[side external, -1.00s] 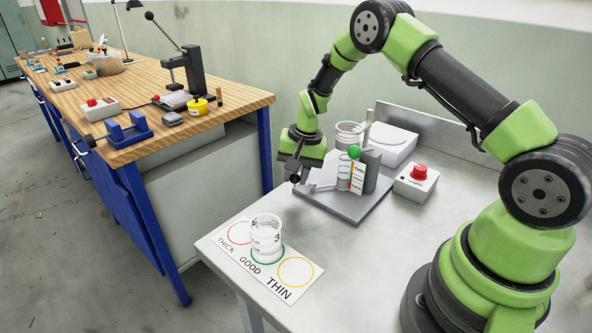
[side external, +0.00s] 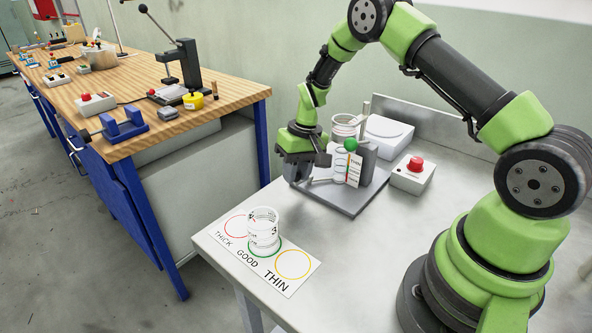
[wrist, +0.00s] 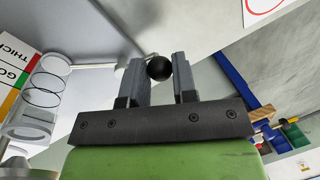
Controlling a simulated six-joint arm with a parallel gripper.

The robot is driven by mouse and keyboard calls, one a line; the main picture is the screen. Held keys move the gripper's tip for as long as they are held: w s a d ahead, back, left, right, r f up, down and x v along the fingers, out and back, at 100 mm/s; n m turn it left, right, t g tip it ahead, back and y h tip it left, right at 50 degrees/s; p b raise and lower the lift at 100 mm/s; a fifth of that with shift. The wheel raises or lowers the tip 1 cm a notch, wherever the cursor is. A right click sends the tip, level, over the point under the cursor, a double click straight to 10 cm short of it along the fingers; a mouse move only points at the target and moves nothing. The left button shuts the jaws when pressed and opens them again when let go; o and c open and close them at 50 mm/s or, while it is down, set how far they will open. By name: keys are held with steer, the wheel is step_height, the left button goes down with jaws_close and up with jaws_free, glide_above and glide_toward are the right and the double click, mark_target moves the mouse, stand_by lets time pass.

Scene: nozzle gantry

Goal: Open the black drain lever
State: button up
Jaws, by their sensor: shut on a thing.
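The black drain lever shows as a round black knob (wrist: 159,68) in the wrist view, with a thin pale rod running left towards the clear cylinder (wrist: 47,88). My gripper (wrist: 158,80) has one finger on each side of the knob and is shut on it. In the side view my gripper (side external: 303,172) is low at the left end of the grey stand (side external: 352,207). There the knob is hidden behind the fingers, and only part of the pale rod shows to their right.
On the stand are a green ball (side external: 350,144) and a colour-striped card (side external: 354,170). A red-button box (side external: 412,176) is to the right. A clear ringed cup (side external: 263,230) stands on the THICK/GOOD/THIN sheet (side external: 290,283) in front.

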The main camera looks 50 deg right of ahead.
stand_by(0.3)
steer(key=o, duration=0.6)
steer(key=r, duration=0.3)
steer(key=d+r, duration=0.1)
steer(key=r, duration=0.2)
steer(key=d+r, duration=0.1)
steer(key=r, duration=0.2)
steer(key=shift+s+r, duration=0.35)
steer(key=shift+r, duration=0.05)
